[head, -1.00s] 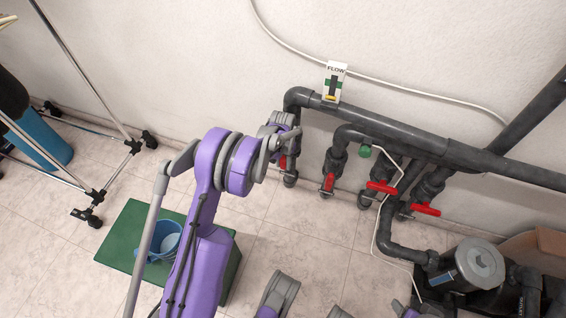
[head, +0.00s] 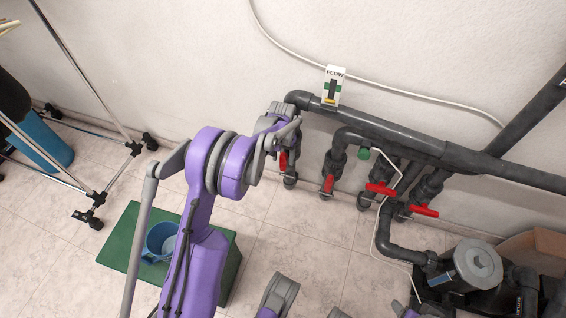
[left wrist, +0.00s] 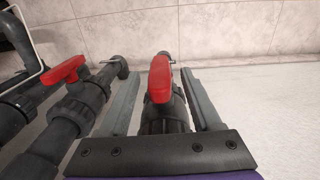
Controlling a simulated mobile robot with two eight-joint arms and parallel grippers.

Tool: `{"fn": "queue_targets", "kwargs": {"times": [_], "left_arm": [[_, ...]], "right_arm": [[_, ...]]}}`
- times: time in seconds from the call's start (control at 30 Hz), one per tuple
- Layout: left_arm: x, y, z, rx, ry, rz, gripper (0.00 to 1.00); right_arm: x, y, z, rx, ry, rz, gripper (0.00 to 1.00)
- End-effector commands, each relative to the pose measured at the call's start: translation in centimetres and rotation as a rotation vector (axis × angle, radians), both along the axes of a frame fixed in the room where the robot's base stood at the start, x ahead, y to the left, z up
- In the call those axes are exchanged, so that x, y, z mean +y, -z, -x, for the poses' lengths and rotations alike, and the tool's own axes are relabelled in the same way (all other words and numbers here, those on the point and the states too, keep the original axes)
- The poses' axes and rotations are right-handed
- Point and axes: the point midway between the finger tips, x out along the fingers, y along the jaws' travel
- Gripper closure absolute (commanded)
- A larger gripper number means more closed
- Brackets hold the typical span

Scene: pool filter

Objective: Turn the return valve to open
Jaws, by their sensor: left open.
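Several valves with red handles sit on the dark grey pipes by the wall. The leftmost red handle (head: 283,161) is partly hidden by my left gripper (head: 286,124) in the head view. In the left wrist view, my left gripper (left wrist: 157,78) is open, with one finger on each side of a red handle (left wrist: 160,80). The handle lies roughly in line with its pipe, and gaps show between it and both fingers. I cannot tell which valve is labelled return.
Other red handles are one in line with its pipe (head: 328,184) and two set crosswise (head: 381,189) (head: 424,210). A FLOW gauge (head: 333,86) stands on the top pipe. A pump (head: 470,265) is lower right. A green box (head: 119,258) with a blue bucket (head: 158,240) stands left.

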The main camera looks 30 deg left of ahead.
Motion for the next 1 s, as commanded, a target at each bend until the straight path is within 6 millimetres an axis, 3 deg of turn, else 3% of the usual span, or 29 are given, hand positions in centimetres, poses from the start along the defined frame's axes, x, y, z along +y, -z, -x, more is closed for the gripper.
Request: {"fn": "queue_targets", "kwargs": {"times": [0.1,0.3,1.0], "left_arm": [[0.0,-2.7,0.1,0.000,0.000,0.000,0.35],[0.1,-5.1,0.0,0.000,0.000,0.000,0.35],[-0.2,-6.0,0.2,-0.003,0.003,-0.001,0.35]], "right_arm": [[0.0,-0.8,0.1,-0.001,0.000,0.000,0.35],[0.0,-1.4,0.2,-0.003,0.000,0.000,0.35],[0.0,-1.5,0.2,-0.003,0.000,0.000,0.35]]}}
